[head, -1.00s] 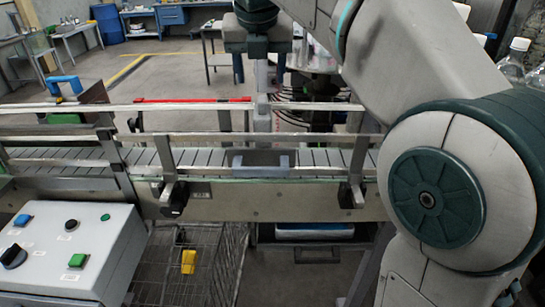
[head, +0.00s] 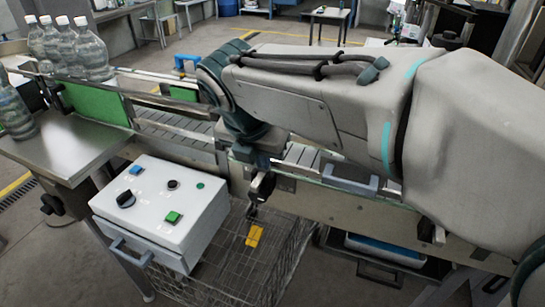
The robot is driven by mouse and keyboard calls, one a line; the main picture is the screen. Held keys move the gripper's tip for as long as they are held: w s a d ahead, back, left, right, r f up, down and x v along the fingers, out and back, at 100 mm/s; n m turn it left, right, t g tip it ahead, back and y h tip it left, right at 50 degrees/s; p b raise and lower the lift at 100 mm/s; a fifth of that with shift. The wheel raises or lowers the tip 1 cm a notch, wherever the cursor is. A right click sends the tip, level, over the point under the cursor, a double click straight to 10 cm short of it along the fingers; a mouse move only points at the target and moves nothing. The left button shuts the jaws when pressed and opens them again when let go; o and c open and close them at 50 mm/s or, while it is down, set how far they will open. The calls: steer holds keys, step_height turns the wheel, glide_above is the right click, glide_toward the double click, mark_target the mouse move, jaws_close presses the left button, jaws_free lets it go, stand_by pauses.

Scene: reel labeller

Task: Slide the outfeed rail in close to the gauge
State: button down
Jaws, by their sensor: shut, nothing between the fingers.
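The gauge (head: 350,182), a grey-blue block with raised ends, sits on the slatted conveyor belt, right of my gripper and partly behind my arm. The near-side metal guide rail (head: 165,102), which I take for the outfeed rail, runs along the belt. My arm hides much of it, so I cannot tell its gap to the gauge. A dark clamp knob (head: 262,186) is on the conveyor's near side. My gripper (head: 260,164) is shut and empty, pointing down just above this knob; I cannot tell whether they touch.
A white control box (head: 160,212) with buttons stands in front left. A wire basket (head: 270,262) with a yellow item (head: 254,236) is below the conveyor. Several clear bottles (head: 85,50) stand at the far left by a metal table (head: 70,145).

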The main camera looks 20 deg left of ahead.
glide_toward(269, 179)
step_height(269, 179, down, 4)
steer(key=s+d, duration=0.1)
steer(key=d, duration=0.1)
steer(key=w+p, duration=0.1)
steer(key=w, duration=0.2)
steer(key=shift+w+d+p, duration=0.15)
steer(key=shift+w+p, duration=0.1)
steer(key=shift+p, duration=0.1)
